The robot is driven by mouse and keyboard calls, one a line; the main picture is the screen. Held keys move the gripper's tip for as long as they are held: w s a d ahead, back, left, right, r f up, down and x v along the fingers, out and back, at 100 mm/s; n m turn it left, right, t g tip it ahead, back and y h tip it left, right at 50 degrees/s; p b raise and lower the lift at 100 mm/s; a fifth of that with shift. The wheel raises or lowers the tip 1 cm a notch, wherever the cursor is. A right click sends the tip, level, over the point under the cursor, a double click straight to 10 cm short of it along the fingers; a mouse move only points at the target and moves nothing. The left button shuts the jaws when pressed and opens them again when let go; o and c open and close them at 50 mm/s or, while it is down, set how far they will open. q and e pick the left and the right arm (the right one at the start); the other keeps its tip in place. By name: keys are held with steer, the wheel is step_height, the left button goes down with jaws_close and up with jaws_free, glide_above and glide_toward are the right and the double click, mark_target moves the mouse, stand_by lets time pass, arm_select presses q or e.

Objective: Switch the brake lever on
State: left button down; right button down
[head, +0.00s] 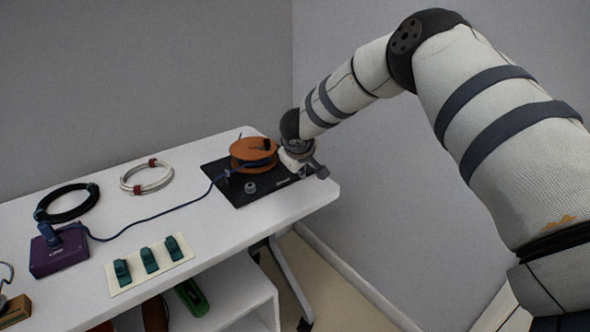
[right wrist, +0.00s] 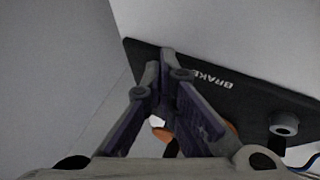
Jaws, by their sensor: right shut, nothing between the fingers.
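A black base plate (head: 236,192) lies at the right end of the white table and carries an orange reel (head: 253,152). In the right wrist view the plate (right wrist: 262,95) shows the word BRAKE, upside down. My right gripper (head: 312,172) is over the plate's right end, beside the reel. In the right wrist view its fingertips (right wrist: 168,54) meet, shut with nothing between them, close to the BRAKE lettering. I cannot make out the brake lever; the gripper may hide it. A bit of orange shows behind the fingers. My left gripper is not in view.
A small grey knob (head: 250,187) stands on the plate's front part. A blue cable runs from the reel to a purple box (head: 60,254). A black cable coil (head: 66,203), a white coil (head: 146,177) and a cream strip with green clips (head: 150,262) lie further left.

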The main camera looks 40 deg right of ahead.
steer(key=shift+s+d, duration=0.15)
steer(key=shift+d, duration=0.85)
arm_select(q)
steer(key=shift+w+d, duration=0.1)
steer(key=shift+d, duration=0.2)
arm_select(e)
steer(key=shift+d, duration=0.5)
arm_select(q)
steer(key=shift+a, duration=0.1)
arm_select(e)
steer(key=shift+a, duration=0.15)
steer(key=shift+w+a+f, duration=0.15)
steer(key=shift+w+a, duration=0.25)
steer(key=shift+w, duration=0.05)
steer(key=shift+w+a, duration=0.15)
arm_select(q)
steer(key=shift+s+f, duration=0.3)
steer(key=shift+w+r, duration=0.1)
arm_select(e)
steer(key=shift+r, duration=0.2)
